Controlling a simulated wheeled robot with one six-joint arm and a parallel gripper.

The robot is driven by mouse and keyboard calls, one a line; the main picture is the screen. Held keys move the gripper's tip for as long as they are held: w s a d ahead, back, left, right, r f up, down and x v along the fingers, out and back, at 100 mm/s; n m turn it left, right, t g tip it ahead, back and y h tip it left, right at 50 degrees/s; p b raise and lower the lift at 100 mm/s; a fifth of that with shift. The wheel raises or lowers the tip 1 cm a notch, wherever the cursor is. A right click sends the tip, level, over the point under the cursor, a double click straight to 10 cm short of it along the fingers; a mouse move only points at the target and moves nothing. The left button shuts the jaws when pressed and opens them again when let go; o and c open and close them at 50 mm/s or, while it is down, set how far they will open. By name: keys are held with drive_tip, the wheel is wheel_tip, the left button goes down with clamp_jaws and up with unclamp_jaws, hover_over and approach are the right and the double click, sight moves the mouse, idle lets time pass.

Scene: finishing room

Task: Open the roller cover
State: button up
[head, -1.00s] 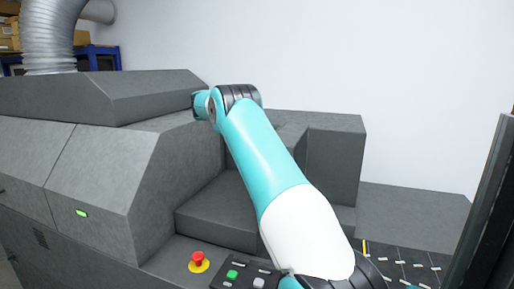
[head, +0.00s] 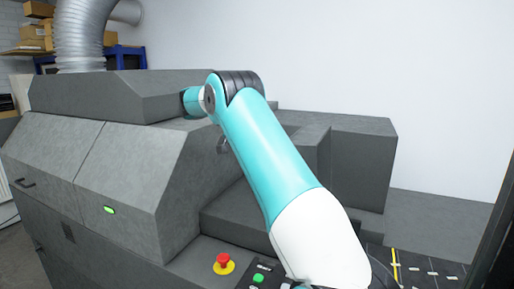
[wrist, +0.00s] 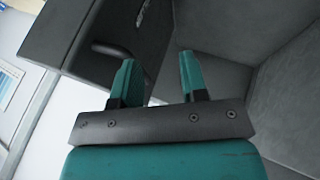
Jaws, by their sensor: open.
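A dark panel (wrist: 75,30), which looks like the roller cover, fills the upper left of the wrist view. A dark bar handle (wrist: 118,48) stands out from it, just beyond my left finger. My gripper (wrist: 158,68) is open, with its two teal fingers apart and nothing between them. I cannot tell whether a finger touches the handle. In the head view my arm reaches over the grey machine (head: 130,165), and my fingers are hidden. A small dark bracket (head: 222,145) shows beside my arm, partly covered; I cannot tell whether it is the same handle.
A red emergency stop (head: 223,262) on a yellow base and a button panel (head: 262,275) are at the machine's front. A grey block (head: 355,155) rises to the right of my arm. A silver duct (head: 80,35) stands at the back left.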

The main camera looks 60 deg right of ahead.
drive_tip(key=shift+w+a, duration=0.25)
drive_tip(key=shift+a, duration=0.1)
